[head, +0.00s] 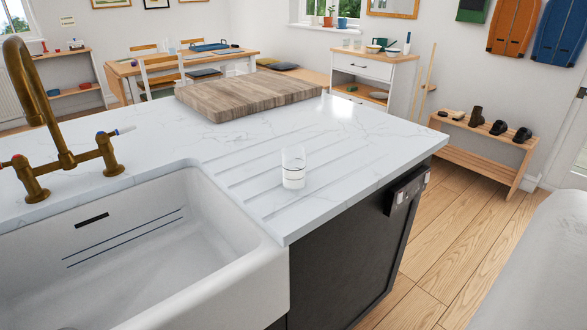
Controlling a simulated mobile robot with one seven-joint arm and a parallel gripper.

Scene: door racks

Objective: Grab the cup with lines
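A clear glass cup (293,168) with pale bands around its lower part stands upright on the grooved part of the white marble counter (360,135). It is to the right of the sink, near the counter's front corner. Nothing touches it from the sides. My gripper does not show in the head view. A large pale shape at the right edge may be part of my own arm.
A white sink (235,285) with a brass tap (58,125) is at the left. A thick wooden board (245,95) lies behind the cup. A dark cabinet front (350,250) drops below the counter edge. Wooden floor (460,225) is free at the right, before a shoe bench (490,145).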

